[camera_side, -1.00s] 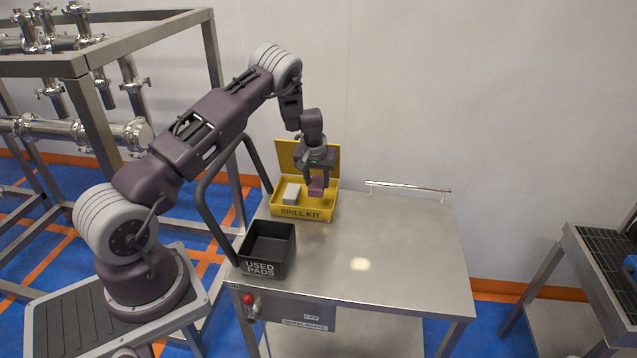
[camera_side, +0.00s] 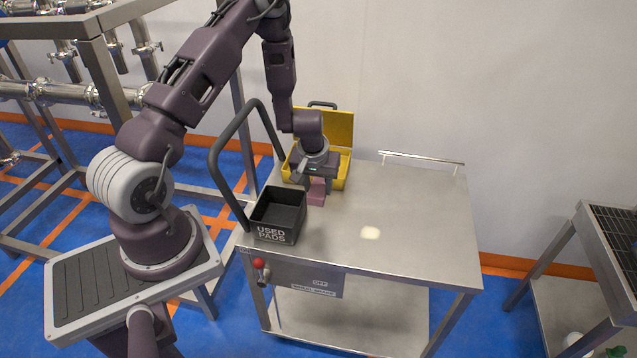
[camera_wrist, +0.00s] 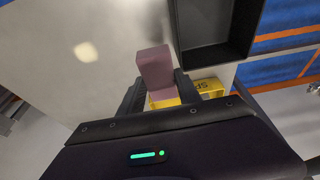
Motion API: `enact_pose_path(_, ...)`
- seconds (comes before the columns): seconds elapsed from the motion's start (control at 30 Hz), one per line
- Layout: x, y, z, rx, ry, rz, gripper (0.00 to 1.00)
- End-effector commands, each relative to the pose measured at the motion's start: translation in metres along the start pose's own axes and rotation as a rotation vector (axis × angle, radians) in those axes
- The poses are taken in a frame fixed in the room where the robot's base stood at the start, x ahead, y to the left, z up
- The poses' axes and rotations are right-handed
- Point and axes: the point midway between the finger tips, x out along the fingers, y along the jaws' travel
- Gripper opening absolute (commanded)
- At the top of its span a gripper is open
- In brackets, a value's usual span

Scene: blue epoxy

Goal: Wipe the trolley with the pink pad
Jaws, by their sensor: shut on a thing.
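The pink pad (camera_side: 317,191) is a small pinkish-mauve block. My gripper (camera_side: 317,182) is shut on it and holds it just in front of the yellow spill kit, near the used pads bin. The pad (camera_wrist: 155,72) also shows between the dark fingers in the wrist view. I cannot tell whether it touches the trolley top. The steel trolley (camera_side: 420,235) has a pale cream spot (camera_side: 370,232) on its top, right of the pad. The spot (camera_wrist: 86,51) also shows at the upper left of the wrist view.
The open yellow spill kit (camera_side: 338,130) stands at the trolley's back left, partly hidden by my gripper. The black USED PADS bin (camera_side: 277,222) stands at the front left by the dark handle (camera_side: 213,165). A rail (camera_side: 420,157) runs along the back edge. The right side is clear.

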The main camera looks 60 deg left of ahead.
Motion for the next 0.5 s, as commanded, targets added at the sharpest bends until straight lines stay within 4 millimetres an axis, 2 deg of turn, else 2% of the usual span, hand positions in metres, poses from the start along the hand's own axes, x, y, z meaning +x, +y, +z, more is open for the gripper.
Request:
enact_pose_path(0.03,0.000,0.000,0.000,0.000,0.000,0.000,0.24)
enact_pose_path(0.1,0.000,0.000,0.000,0.000,0.000,0.000,0.10)
enact_pose_path(0.13,0.000,0.000,0.000,0.000,0.000,0.000,0.08)
enact_pose_path(0.27,0.001,0.006,0.001,0.043,-0.001,0.014,0.08)
enact_pose_path(0.37,0.003,0.025,0.003,0.179,0.000,0.057,0.08)
enact_pose_path(0.5,0.005,0.067,0.011,0.534,0.002,0.168,0.08)
